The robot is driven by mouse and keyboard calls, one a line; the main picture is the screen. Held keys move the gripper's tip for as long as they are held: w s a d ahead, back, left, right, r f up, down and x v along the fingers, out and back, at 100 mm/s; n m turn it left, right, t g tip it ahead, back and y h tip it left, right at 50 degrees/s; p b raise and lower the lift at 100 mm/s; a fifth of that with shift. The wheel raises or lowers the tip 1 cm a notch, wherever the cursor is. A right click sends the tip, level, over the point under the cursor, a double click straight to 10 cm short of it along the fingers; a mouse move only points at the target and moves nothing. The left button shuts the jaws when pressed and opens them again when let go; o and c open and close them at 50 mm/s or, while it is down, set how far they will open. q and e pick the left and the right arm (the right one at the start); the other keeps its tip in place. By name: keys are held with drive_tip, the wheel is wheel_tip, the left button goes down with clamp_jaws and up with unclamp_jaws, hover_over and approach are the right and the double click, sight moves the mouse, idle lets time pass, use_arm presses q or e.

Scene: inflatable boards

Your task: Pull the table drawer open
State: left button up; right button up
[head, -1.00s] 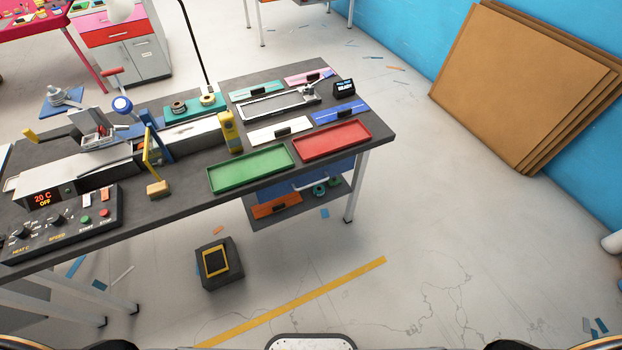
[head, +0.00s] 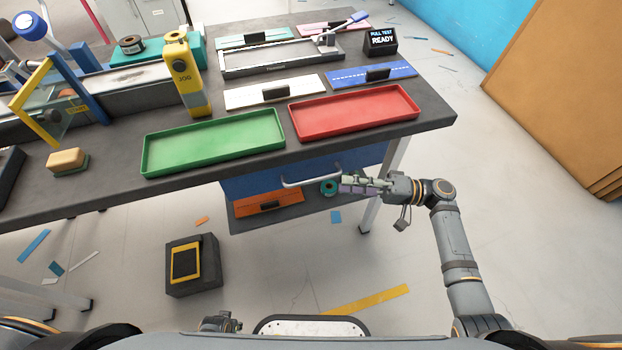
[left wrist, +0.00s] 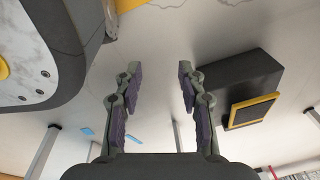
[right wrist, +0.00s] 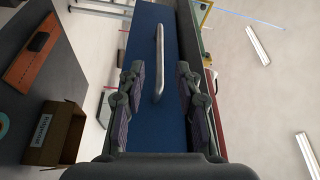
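The blue table drawer (head: 250,184) sits under the dark tabletop (head: 430,112), below the green and red trays, and looks shut. Its silver bar handle (head: 312,179) is on the front face. My right gripper (head: 345,184) is just right of the handle in the head view. In the right wrist view the gripper (right wrist: 157,92) is open, with the handle (right wrist: 159,62) ahead between its fingers; contact does not show. My left gripper (left wrist: 156,75) is open and empty in the left wrist view, low over the floor; in the head view (head: 220,322) it shows only partly at the bottom edge.
A green tray (head: 214,143) and a red tray (head: 355,111) stand on the table's front edge. A lower shelf (head: 240,224) holds an orange board (head: 268,202). A dark box with a yellow-framed top (head: 192,268) stands on the floor.

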sight(309, 181)
drive_tip(key=a, duration=0.7)
drive_tip(key=a+p, duration=0.1)
drive_tip(key=a, duration=0.2)
drive_tip(key=shift+w+a+r, duration=0.25)
drive_tip(key=shift+w+r, duration=0.1)
use_arm(q)
drive_tip(key=shift+s, duration=0.9)
use_arm(e)
drive_tip(key=c, duration=0.6)
use_arm(q)
drive_tip(key=shift+w, duration=0.1)
use_arm(e)
clamp_jaws()
